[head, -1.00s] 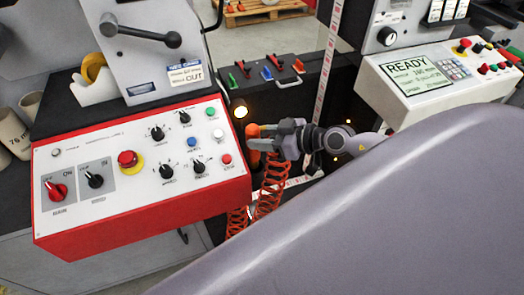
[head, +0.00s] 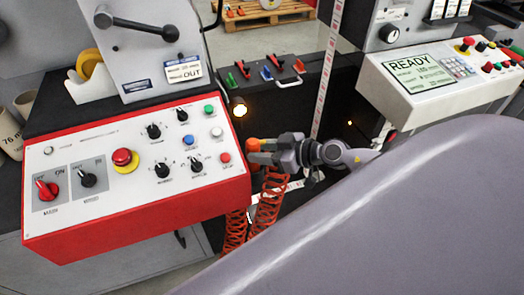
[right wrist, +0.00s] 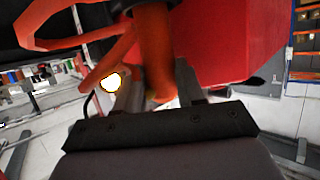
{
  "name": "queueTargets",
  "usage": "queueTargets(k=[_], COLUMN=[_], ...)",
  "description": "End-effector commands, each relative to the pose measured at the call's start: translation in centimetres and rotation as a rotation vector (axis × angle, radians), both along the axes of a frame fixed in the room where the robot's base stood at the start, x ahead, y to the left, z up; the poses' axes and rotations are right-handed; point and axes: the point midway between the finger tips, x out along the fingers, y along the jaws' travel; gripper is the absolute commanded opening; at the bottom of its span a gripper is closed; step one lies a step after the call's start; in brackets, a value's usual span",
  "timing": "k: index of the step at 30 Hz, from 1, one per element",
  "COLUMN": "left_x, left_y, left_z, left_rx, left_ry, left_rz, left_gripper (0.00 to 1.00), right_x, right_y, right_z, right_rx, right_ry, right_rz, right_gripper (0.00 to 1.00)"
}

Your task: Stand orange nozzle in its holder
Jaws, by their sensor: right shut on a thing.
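The orange nozzle (head: 253,145) is at the right side of the red control box, with a coiled orange-red hose (head: 268,200) below it. My right gripper (head: 262,153) is shut on the nozzle. In the right wrist view the orange nozzle (right wrist: 153,45) stands between the two fingers (right wrist: 158,88), close to the red box side. The holder cannot be made out clearly, and I cannot tell whether the nozzle touches it. My left gripper is not in view.
The red control box (head: 140,222) with knobs and buttons stands just left of my right gripper. A lit lamp (head: 240,110) and a black cabinet (head: 290,105) are behind. A console with a READY screen (head: 425,73) is at the right. My grey arm fills the lower right.

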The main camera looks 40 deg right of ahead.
Motion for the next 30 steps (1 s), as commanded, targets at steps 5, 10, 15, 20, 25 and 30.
queueTargets(k=[5,10,15,20,25,30], left_x=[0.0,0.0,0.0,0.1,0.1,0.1], left_y=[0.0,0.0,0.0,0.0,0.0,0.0], left_z=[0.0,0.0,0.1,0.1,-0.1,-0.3], left_rx=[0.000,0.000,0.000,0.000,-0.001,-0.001], left_ry=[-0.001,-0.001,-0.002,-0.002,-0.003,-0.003], left_rz=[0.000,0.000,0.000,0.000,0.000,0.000], left_gripper=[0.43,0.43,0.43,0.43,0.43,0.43], right_x=[0.0,0.0,-0.3,-1.6,-3.3,-4.8], right_y=[0.0,0.0,-0.2,-1.0,-2.0,-2.9], right_z=[-0.2,-0.2,0.1,0.6,1.3,2.1], right_rx=[-0.001,-0.001,-0.001,-0.002,-0.001,-0.001], right_ry=[0.001,0.001,0.001,0.002,0.004,0.004], right_rz=[0.000,0.000,0.000,-0.001,0.000,0.001], right_gripper=[0.49,0.49,0.49,0.49,0.49,0.49])
